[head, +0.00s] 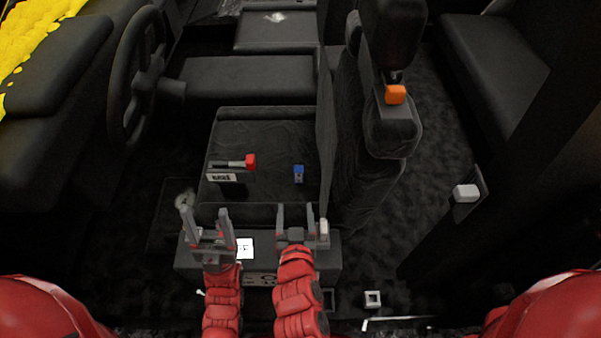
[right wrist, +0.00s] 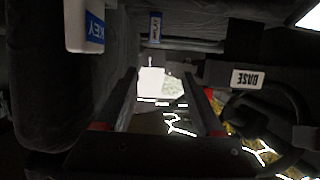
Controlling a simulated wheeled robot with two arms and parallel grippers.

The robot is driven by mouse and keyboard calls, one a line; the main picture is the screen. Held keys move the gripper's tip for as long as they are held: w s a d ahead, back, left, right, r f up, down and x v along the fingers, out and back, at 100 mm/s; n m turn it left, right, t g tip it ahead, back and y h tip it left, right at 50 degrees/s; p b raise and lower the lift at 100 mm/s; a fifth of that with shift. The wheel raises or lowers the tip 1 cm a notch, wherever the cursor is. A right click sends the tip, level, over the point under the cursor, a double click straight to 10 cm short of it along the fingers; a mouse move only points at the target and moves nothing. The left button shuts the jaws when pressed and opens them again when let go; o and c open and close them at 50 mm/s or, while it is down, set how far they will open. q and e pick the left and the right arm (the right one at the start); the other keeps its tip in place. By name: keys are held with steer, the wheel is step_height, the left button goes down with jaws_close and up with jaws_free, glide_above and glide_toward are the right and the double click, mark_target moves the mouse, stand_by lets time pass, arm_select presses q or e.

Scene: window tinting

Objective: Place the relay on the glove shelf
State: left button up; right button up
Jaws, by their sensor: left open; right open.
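A small block with a blue top and grey lower part (head: 298,173) stands on the black seat-like tray (head: 265,135); it may be the relay, but I cannot read its label. A blue-labelled piece (right wrist: 155,27) shows near the top of the right wrist view. I cannot tell for sure which surface is the glove shelf; a flat dark shelf (head: 250,78) lies behind the tray. My left gripper (head: 208,222) is open and empty at the tray's front left. My right gripper (head: 296,215) is open and empty in front of the blue-topped block; its fingers also show in the right wrist view (right wrist: 166,85).
A red-ended lever (head: 250,161) stands on a labelled base left of the block. A steering wheel (head: 137,75) is at left, an upright seat (head: 375,130) at right. A white card (head: 245,248) lies near my left gripper. A pale piece labelled KEY (right wrist: 82,25) is close by.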

steer(key=b, duration=0.1)
glide_toward(299, 173)
steer(key=shift+h, duration=0.3)
steer(key=x, duration=0.5)
steer(key=shift+w+a, duration=0.25)
steer(key=shift+w, duration=0.05)
steer(key=x, duration=0.4)
steer(key=shift+w+f, duration=0.1)
steer(key=shift+f, duration=0.15)
jaws_close()
